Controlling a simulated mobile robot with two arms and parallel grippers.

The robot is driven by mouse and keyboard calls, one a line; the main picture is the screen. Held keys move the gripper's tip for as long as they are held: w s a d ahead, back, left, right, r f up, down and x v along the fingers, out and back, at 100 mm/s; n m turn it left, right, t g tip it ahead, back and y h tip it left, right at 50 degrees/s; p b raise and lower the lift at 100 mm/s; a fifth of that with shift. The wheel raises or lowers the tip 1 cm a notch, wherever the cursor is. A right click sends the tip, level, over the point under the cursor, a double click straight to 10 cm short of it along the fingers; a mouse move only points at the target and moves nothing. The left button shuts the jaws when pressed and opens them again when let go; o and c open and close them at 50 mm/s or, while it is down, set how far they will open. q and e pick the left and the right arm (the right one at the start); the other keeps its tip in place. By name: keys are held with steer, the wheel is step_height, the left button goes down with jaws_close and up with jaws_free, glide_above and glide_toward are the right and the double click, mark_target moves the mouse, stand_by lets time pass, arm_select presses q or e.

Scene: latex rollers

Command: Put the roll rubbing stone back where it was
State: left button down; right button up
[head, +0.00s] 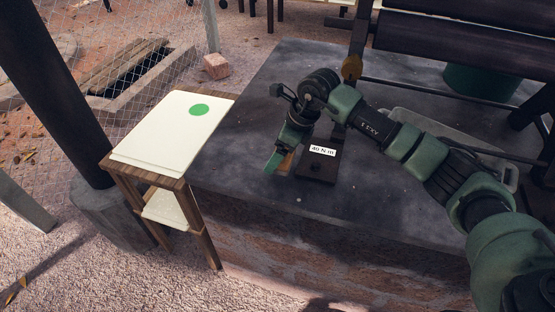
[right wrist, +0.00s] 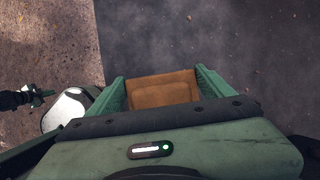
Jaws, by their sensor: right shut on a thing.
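The rubbing stone appears to be a brown, flat-faced block (right wrist: 163,90) between the green fingers of my right gripper (right wrist: 160,88) in the right wrist view. My right gripper is shut on it. In the head view, my right gripper (head: 281,160) points down over the dark stone slab, left of a dark plate (head: 318,168) labelled "40 N m". Only a small orange-brown part of the stone (head: 287,162) shows there. Whether the stone touches the slab is unclear. A small dark-and-green gripper shape, seemingly my left gripper (right wrist: 38,94), shows at the left of the right wrist view.
A wooden side table with a white top (head: 153,143) and a green disc (head: 199,109) stands left of the slab (head: 270,87). Dark rollers (head: 455,40) on a frame and a grey tray (head: 432,124) are at the right. The slab's front left is clear.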

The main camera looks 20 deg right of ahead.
mark_target(289, 158)
step_height(289, 158, down, 4)
steer(key=shift+r, duration=0.25)
steer(key=o, duration=1.2)
steer(key=shift+o, duration=0.2)
steer(key=shift+f, duration=0.3)
steer(key=v, duration=0.4)
steer(key=b+v, duration=0.1)
steer(key=v, duration=0.1)
steer(key=shift+s+d+r, duration=0.25)
steer(key=shift+s+d, duration=0.05)
steer(key=shift+s, duration=0.1)
steer(key=shift+s+d+r, duration=0.15)
steer(key=shift+r, duration=0.45)
